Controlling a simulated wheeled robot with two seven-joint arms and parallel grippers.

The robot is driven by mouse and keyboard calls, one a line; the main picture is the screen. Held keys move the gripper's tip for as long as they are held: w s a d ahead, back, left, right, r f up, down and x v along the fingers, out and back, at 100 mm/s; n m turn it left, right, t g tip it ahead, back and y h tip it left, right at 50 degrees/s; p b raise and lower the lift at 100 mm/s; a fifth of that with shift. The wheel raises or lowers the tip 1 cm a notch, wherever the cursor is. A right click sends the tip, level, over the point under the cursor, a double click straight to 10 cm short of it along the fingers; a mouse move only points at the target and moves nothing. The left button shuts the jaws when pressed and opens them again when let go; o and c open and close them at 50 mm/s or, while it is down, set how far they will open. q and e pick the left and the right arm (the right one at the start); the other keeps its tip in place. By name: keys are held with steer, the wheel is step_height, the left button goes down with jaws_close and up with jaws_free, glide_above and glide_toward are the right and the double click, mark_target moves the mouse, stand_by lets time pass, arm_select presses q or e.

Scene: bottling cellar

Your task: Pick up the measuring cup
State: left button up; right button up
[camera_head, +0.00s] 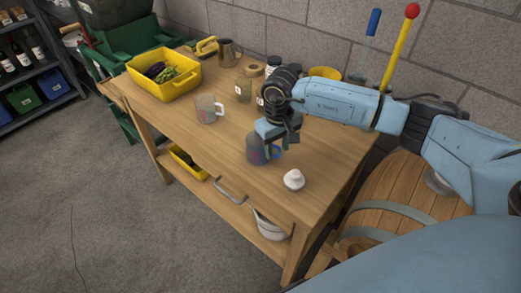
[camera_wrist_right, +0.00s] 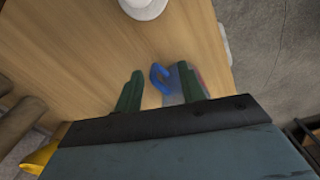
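A see-through measuring cup (camera_head: 257,151) with a blue handle and red marks stands on the wooden table, directly below my right gripper (camera_head: 278,133). In the right wrist view my right gripper (camera_wrist_right: 158,76) is open, its two dark green fingers wide apart. The blue handle (camera_wrist_right: 158,79) shows between them, nearer the right finger. That finger covers part of the cup (camera_wrist_right: 199,82); I cannot tell whether it touches the cup or is inside it. A second clear cup (camera_head: 207,110), with a white handle, stands further left on the table. My left gripper is not in view.
A white lidded piece (camera_head: 293,180) sits near the table's front edge, right of the cup. The table (camera_head: 190,132) is bare around the two cups.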

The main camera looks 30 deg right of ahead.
mark_target(278, 155)
steer(key=f, duration=0.4)
steer(key=shift+w+d+f, duration=0.25)
steer(key=shift+d+f, duration=0.1)
steer(key=shift+f, duration=0.05)
jaws_close()
